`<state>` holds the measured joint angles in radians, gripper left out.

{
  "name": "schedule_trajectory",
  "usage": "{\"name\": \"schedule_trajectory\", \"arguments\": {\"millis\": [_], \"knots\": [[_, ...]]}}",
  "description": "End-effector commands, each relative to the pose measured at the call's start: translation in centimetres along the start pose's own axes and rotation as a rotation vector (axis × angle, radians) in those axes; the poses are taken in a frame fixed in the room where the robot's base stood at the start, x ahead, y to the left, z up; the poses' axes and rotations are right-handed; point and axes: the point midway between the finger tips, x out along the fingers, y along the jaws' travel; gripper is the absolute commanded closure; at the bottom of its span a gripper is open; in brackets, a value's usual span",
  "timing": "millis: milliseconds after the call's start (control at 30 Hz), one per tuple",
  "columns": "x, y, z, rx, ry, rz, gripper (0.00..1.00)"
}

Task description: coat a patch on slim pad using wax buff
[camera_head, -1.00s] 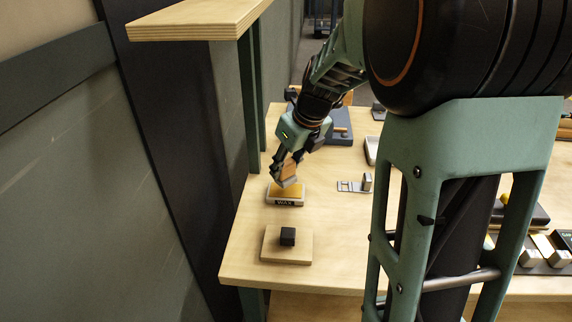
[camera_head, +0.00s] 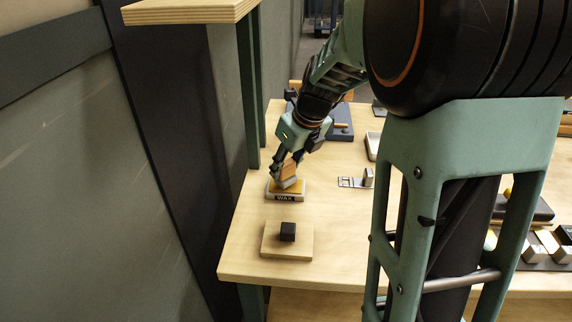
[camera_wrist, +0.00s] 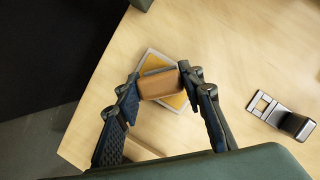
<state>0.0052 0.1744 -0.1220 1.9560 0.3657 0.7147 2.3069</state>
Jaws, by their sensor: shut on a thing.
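My gripper (camera_head: 287,168) is shut on the wax buff (camera_head: 290,170), a tan-brown block with a grey lower part. In the wrist view the gripper (camera_wrist: 160,88) has a finger at each end of the buff (camera_wrist: 165,86). The buff is over a pale tray labelled WAX (camera_head: 285,197) with a yellow-orange surface and appears to touch it. The tray's pale rim (camera_wrist: 148,54) shows around the buff in the wrist view. A thin wooden board (camera_head: 272,252) with a black block (camera_head: 288,231) on it lies nearer the front; I cannot tell whether it is the slim pad.
A grey metal bracket (camera_head: 352,182) lies right of the tray. A blue-grey base (camera_head: 341,133) and a pale dish (camera_head: 372,146) are farther back. A shelf (camera_head: 190,12) and its dark post (camera_head: 250,100) stand at the left. Bare table lies between board and bracket.

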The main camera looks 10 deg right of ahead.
Motion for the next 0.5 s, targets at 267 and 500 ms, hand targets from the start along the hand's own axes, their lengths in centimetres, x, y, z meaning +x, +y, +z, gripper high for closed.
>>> {"name": "schedule_trajectory", "arguments": {"millis": [267, 500], "knots": [[0.34, 0.01, -0.15, 0.0, 0.0, 0.0, 0.84], [0.61, 0.01, -0.27, 0.0, 0.001, 0.001, 0.84]]}}
